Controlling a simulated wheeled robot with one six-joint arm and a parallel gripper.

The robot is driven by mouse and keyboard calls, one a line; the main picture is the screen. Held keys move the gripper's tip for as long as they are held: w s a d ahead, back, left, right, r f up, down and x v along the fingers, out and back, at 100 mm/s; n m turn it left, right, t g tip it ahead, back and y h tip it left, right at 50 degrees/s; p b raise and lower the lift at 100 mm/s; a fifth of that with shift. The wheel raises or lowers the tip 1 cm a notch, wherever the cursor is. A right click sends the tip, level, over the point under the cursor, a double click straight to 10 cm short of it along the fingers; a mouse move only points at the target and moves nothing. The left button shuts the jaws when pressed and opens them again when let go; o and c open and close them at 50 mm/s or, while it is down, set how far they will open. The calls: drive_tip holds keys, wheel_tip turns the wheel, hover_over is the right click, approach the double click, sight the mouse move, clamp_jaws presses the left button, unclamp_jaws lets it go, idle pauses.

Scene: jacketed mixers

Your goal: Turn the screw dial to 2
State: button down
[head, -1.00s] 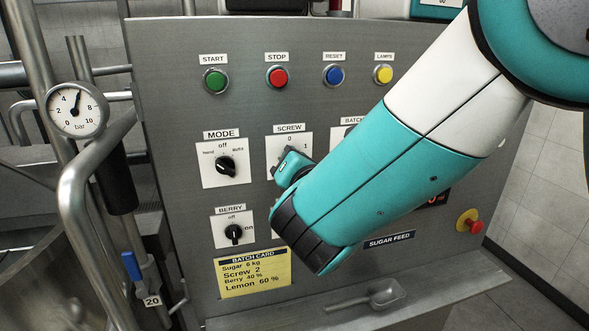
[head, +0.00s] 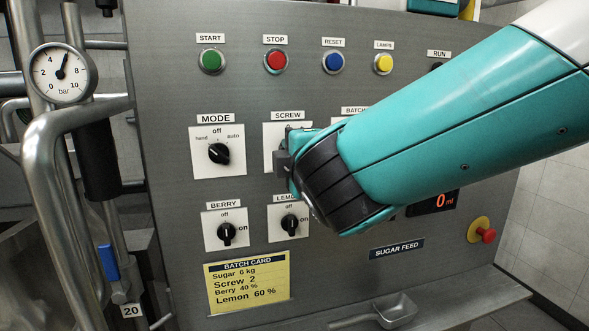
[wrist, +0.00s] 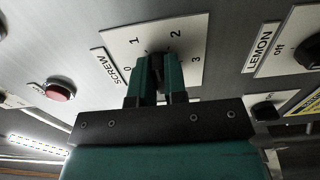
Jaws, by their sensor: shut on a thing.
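The screw dial's white plate (head: 270,158) is mostly covered by my gripper (head: 287,165) in the head view; only its left edge and top show. In the wrist view the plate (wrist: 197,52) shows the marks 0, 1, 2 and 3. My gripper (wrist: 157,82) is shut on the dark screw knob (wrist: 157,62), with one green finger on each side. The knob's visible end lies between marks 1 and 2; its exact pointing is hard to tell between the fingers. The batch card (head: 246,284) reads Screw 2.
The mode dial (head: 219,153) is left of my gripper; the berry (head: 226,234) and lemon (head: 290,222) dials are below. Start, stop, reset and lamps buttons line the top. A red stop knob (head: 487,235) is at right. Pipes and a gauge (head: 63,73) stand left.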

drive_tip(key=m+b, duration=0.1)
drive_tip(key=b, duration=0.1)
drive_tip(key=m+b, duration=0.1)
drive_tip(key=m, duration=0.1)
drive_tip(key=shift+f+b, duration=0.35)
drive_tip(key=shift+b, duration=0.05)
drive_tip(key=m+b, duration=0.2)
drive_tip(key=shift+r+m, duration=0.1)
drive_tip(key=shift+m, duration=0.2)
drive_tip(key=shift+b, duration=0.4)
drive_tip(key=c, duration=1.2)
unclamp_jaws()
drive_tip(key=shift+r, duration=0.1)
drive_tip(key=shift+o, duration=0.2)
drive_tip(key=shift+s, duration=0.1)
drive_tip(key=b+v, duration=0.5)
drive_tip(key=v, duration=1.2)
drive_tip(key=shift+s+r, duration=0.1)
drive_tip(key=shift+r, duration=0.05)
